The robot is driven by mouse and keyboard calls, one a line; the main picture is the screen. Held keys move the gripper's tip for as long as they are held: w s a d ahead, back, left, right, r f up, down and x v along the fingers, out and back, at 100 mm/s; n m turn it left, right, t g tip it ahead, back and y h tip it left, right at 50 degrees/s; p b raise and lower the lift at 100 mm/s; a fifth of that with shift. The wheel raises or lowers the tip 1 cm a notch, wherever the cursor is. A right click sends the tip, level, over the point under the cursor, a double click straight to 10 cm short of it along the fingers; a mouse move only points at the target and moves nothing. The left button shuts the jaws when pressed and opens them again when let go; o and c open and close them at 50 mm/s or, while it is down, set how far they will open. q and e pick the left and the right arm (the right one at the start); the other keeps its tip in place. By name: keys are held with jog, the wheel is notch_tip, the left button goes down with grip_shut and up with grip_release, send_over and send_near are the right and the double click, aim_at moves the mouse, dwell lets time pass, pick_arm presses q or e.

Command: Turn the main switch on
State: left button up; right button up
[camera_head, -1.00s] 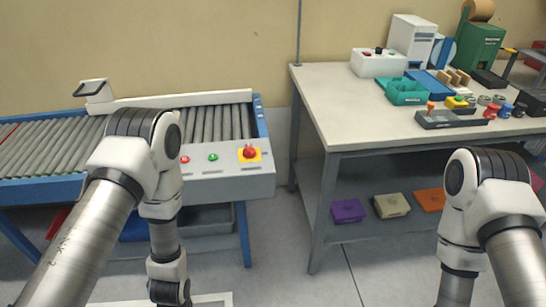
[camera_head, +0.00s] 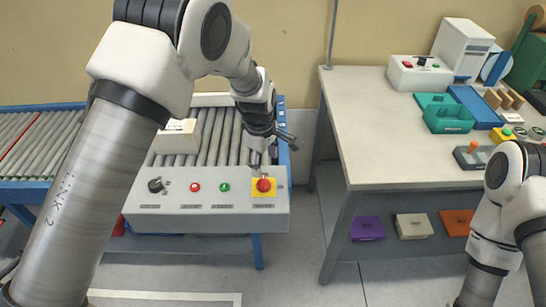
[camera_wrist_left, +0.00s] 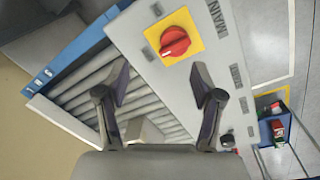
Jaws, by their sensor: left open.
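The main switch is a red rotary knob (camera_head: 263,185) on a yellow plate at the right end of the grey control panel (camera_head: 200,215). In the left wrist view the red knob (camera_wrist_left: 174,42) lies beyond the fingertips, with the word MAIN printed beside its plate. My left gripper (camera_head: 274,154) is above the rollers, just behind the panel's right end. Its two fingers (camera_wrist_left: 160,80) are spread with nothing between them, and they look apart from the knob. My right arm shows at the lower right, but its gripper is out of view.
The panel also carries a black knob (camera_head: 155,185), a red button (camera_head: 195,187) and a green button (camera_head: 224,187). A pale box (camera_head: 177,137) sits on the conveyor rollers. A workbench (camera_head: 375,140) with bins and parts stands to the right, across a floor gap.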

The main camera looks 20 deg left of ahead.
aim_at(263, 182)
pick_arm(q)
jog(key=shift+w+f, duration=0.15)
jog(key=shift+f, duration=0.2)
jog(key=s+f, duration=0.1)
jog(key=s+p, duration=0.1)
jog(key=s+f, duration=0.1)
jog(key=shift+s+a+f, duration=0.2)
jog(key=shift+s+f, duration=0.1)
jog(key=shift+s, duration=0.05)
jog(key=f, duration=0.1)
jog(key=w+f, duration=0.2)
jog(key=shift+d+f, duration=0.25)
jog(key=shift+f, duration=0.05)
jog(key=shift+s+a+r, duration=0.1)
jog(key=shift+s+r, duration=0.05)
jog(key=shift+r, duration=0.05)
jog(key=shift+c, duration=0.3)
jog(key=shift+s+r, duration=0.15)
jog(key=shift+s, duration=0.05)
jog(key=c, duration=1)
jog(key=shift+f, duration=0.2)
pick_arm(e)
jog(key=shift+s+r, duration=0.9)
jog(key=shift+r, duration=0.2)
